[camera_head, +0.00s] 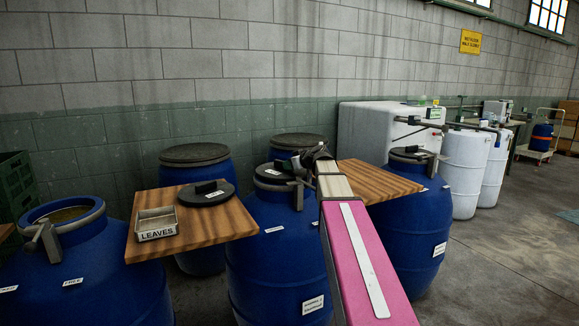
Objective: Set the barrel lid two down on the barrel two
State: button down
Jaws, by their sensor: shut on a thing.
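My gripper (304,163) is at the middle blue barrel, its jaws partly hidden by its own body and shut on the dark handle of a black lid. I take this lid to be barrel lid two (272,174). The lid is level at the mouth of the middle barrel, which I take to be barrel two (270,240). Whether it rests fully on the rim or is slightly above it, I cannot tell. A metal clamp ring with a lever (297,192) is around this barrel's top. My pink and white arm covers the barrel's right side.
A wooden board (225,222) at left carries another black lid (207,196) and a LEAVES tray (157,227). An open blue barrel (75,275) stands at front left. A second board (370,181) and a lidded blue barrel (420,235) are right. Two lidded barrels stand behind.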

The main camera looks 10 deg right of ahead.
jog(key=shift+f, duration=0.6)
jog(key=c, duration=1)
grip_release()
jog(key=shift+c, duration=0.2)
jog(key=shift+r, duration=0.45)
jog(key=v, duration=1.2)
jog(key=shift+r, duration=0.15)
